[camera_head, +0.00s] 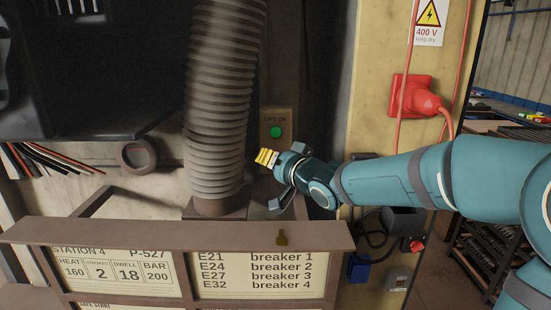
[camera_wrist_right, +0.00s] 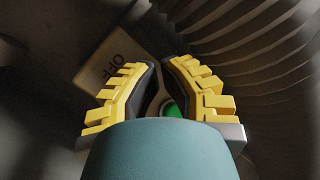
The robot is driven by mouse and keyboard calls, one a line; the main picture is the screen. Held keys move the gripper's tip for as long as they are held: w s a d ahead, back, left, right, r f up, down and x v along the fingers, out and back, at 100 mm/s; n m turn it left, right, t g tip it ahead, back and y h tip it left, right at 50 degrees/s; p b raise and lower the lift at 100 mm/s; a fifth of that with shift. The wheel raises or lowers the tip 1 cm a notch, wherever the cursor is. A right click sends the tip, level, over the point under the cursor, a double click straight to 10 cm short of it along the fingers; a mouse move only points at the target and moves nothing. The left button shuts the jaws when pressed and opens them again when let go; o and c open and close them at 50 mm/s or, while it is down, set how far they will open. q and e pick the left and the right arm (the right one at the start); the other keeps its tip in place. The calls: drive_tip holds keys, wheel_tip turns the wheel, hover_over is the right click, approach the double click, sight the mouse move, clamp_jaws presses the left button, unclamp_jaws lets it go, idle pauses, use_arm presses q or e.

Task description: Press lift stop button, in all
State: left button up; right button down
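A small box labelled "LIFT ON" (camera_head: 278,118) is fixed to the wall right of the ribbed hose. It carries a lit green round button or lamp (camera_head: 277,132). My right gripper (camera_head: 266,157) is in front of the wall, just below and left of the green light, with its yellow-padded fingertips pointing left. In the right wrist view the fingertips (camera_wrist_right: 158,64) are drawn close together with nothing held. The green light (camera_wrist_right: 171,110) shows between the finger links, and the lettered pale box (camera_wrist_right: 112,62) is partly hidden. I see no contact. My left gripper is out of view.
A ribbed hose (camera_head: 220,95) stands close left of the gripper. A brown-framed sign board (camera_head: 170,232) with a ledge lies below. A red plug and socket (camera_head: 410,97) and cables are on the yellow panel at right. A small brass-coloured piece (camera_head: 282,238) is at the ledge.

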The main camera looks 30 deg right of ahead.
drive_tip(key=shift+s+a, duration=0.3)
drive_tip(key=shift+s, duration=0.2)
drive_tip(key=shift+s+a+b, duration=0.45)
drive_tip(key=shift+s+b, duration=0.05)
drive_tip(key=shift+s, duration=0.2)
drive_tip(key=shift+s+a+b, duration=0.4)
drive_tip(key=shift+s+b, duration=0.05)
drive_tip(key=shift+s, duration=0.25)
drive_tip(key=shift+s+a+b, duration=0.45)
drive_tip(key=shift+s+b, duration=0.05)
drive_tip(key=shift+s, duration=0.2)
